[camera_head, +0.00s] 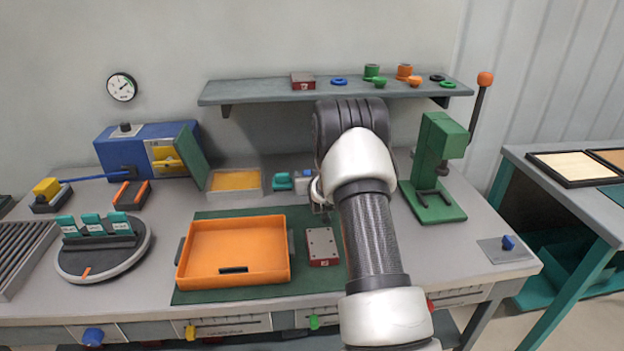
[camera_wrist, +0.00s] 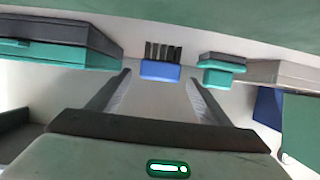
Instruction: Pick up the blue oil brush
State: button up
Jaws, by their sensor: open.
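In the wrist view a blue block with a row of dark bristle-like strips (camera_wrist: 160,69), which looks like the oil brush, lies just past my fingertips and between their lines. My gripper (camera_wrist: 158,79) is open, with a finger on each side and nothing held between them. In the head view my gripper (camera_head: 317,193) is mostly hidden behind my own arm, above the back of the workbench. A small pale-blue item (camera_head: 303,181) shows beside it there; I cannot tell if it is the brush.
A teal item (camera_head: 283,181) and a shallow tray with a yellow inside (camera_head: 235,193) are left of the gripper. An orange tray (camera_head: 290,262) and a grey-and-red block (camera_head: 322,246) are in front. A green press (camera_head: 437,170) stands right; a shelf (camera_head: 260,92) hangs above.

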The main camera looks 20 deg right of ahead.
jog(key=x, duration=0.3)
jog(key=shift+w+d+f, duration=0.1)
jog(key=shift+w+f, duration=0.1)
jog(key=c, duration=1.1)
jog(key=shift+r, duration=0.1)
jog(key=shift+c, duration=0.2)
notch_tip(320, 180, up, 10)
jog(key=shift+f, duration=0.1)
